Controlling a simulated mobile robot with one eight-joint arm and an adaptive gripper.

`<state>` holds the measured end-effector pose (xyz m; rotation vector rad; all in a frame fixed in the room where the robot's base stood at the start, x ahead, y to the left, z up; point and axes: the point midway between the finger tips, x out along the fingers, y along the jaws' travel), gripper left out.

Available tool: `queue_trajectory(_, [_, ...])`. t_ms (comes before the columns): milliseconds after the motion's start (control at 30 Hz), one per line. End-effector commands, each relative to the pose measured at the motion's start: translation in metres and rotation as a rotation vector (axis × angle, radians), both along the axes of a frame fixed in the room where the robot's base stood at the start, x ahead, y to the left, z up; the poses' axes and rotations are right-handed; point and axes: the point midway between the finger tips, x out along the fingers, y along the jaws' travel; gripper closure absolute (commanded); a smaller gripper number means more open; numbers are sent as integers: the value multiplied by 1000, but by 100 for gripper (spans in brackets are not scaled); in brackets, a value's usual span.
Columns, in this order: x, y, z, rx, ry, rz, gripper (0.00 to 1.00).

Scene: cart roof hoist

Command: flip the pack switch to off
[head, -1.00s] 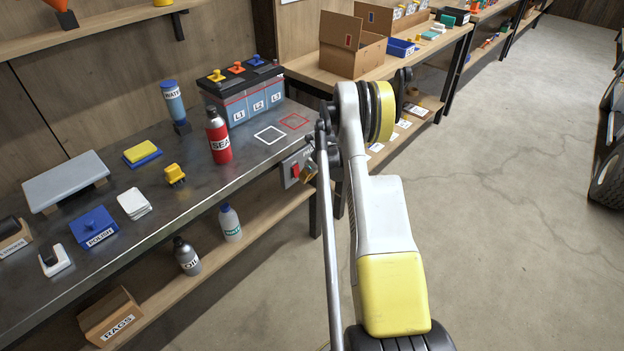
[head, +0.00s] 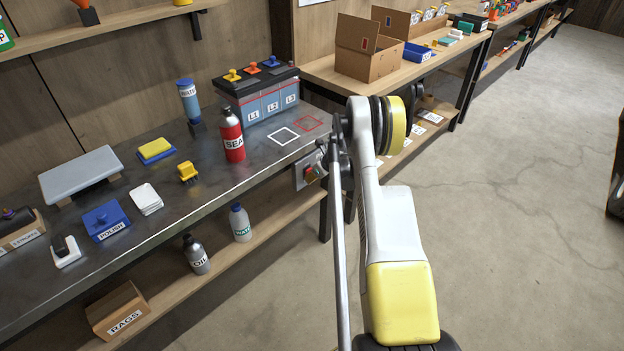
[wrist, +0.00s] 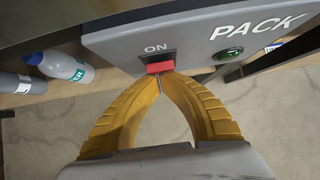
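The pack switch (wrist: 160,67) is a red rocker in a dark slot, with "ON" printed above it in the wrist view. It sits on a grey box (wrist: 120,42) marked "PACK", with a small round green indicator (wrist: 228,54) to its right. The box (head: 300,178) is on the bench's front side in the head view. My gripper (wrist: 161,80) has its two yellow fingertips together, with nothing between them, right at the rocker's lower edge. I cannot tell whether they touch it. No "OFF" mark shows; the area below the rocker is behind the fingers.
The bench top (head: 232,190) holds a red bottle (head: 231,137), a battery pack (head: 258,95) and other items. Bottles (head: 241,223) and a rags box (head: 118,310) stand on the lower shelf (head: 180,300). The floor (head: 520,220) to the right is clear.

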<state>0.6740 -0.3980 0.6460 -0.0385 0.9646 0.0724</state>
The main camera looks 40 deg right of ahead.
Motion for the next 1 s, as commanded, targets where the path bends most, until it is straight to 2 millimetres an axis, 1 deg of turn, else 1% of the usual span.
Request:
queue_trajectory(167, [0,0,2,0,0,0,100])
queue_trajectory(500, [0,0,16,0,1,0,100])
queue_trajectory(800, [0,0,16,0,1,-1,100])
queue_trajectory(1000, [-8,-6,21,1,0,1,100])
